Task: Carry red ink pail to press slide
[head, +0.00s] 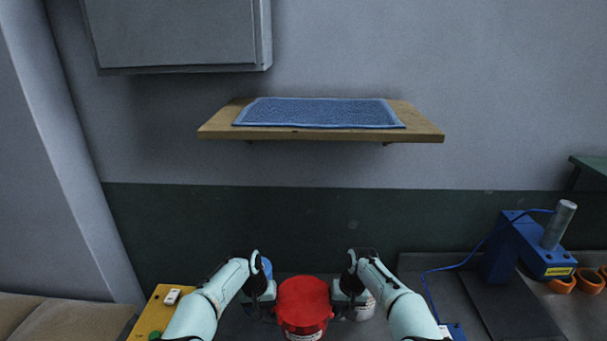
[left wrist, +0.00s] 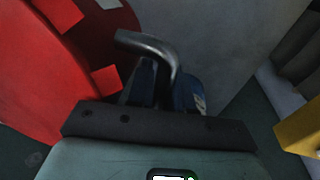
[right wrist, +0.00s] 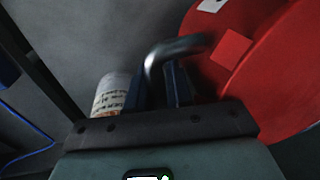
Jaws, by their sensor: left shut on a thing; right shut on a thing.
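The red ink pail (head: 303,302) is at the bottom middle of the head view, between my two grippers. It has a red lid and a pale label low on its front. My left gripper (head: 258,285) is at its left side, shut on a bent metal handle (left wrist: 148,46) of the pail. My right gripper (head: 350,287) is at its right side, shut on the other metal handle (right wrist: 172,52). The red pail wall also shows in the left wrist view (left wrist: 40,90) and the right wrist view (right wrist: 262,75). I cannot tell whether the pail's base touches anything. No press slide can be clearly identified.
A wooden wall shelf (head: 215,127) with a blue mat (head: 318,112) is above. A grey cabinet (head: 175,35) hangs upper left. A yellow box (head: 155,312) is left of my left arm. A blue device (head: 525,245) with a metal cylinder and orange rings (head: 588,281) are right. A labelled can (right wrist: 112,95) is near my right gripper.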

